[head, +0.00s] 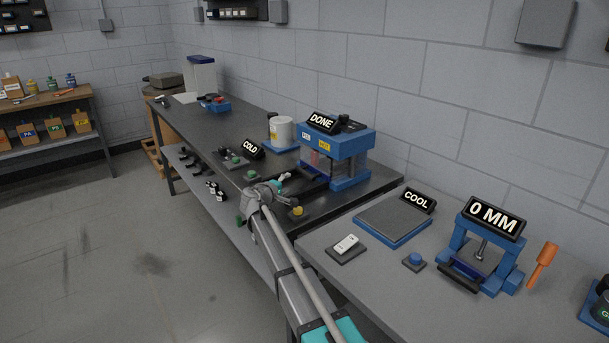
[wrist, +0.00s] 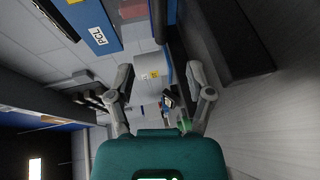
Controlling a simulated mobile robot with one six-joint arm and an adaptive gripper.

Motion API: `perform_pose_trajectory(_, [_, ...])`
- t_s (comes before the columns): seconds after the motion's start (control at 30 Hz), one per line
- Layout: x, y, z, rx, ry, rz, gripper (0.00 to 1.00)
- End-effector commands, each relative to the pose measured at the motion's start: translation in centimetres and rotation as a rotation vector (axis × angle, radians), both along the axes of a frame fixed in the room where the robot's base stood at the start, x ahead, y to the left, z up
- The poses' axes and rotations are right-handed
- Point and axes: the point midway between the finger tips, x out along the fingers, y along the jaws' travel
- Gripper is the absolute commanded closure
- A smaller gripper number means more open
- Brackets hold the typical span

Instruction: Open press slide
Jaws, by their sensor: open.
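The blue press (head: 350,155) stands on the far dark bench with a DONE sign (head: 321,122) on top. Its slide (head: 314,181) shows as a dark, blue-edged piece low at the press front. My gripper (head: 286,176) is just left of the slide, above the bench; contact cannot be told. In the wrist view my gripper (wrist: 162,98) has its fingers spread with nothing clearly between them. A blue panel labelled PCL (wrist: 90,24) is at the upper left there. A black bar (wrist: 56,20) lies beside it. My arm hides part of the bench front.
A white drum (head: 281,132) stands left of the press, near a COLD sign (head: 251,149). A yellow button (head: 297,211) is below the slide. The near bench holds a COOL plate (head: 392,222), a 0 MM gauge (head: 484,245) and an orange-handled tool (head: 543,262). The floor at left is clear.

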Motion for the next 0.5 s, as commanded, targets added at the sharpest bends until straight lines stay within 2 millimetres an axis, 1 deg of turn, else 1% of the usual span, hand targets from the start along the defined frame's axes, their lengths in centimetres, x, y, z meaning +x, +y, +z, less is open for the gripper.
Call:
perform_pose_trajectory(0.27, [0.1,0.0,0.0,0.0,0.0,0.0,0.32])
perform_pose_trajectory(0.37, [0.5,-0.2,-0.1,0.0,0.0,0.0,0.32])
perform_pose_trajectory(0.5, [1.4,-0.7,-0.3,0.0,0.0,0.0,0.32])
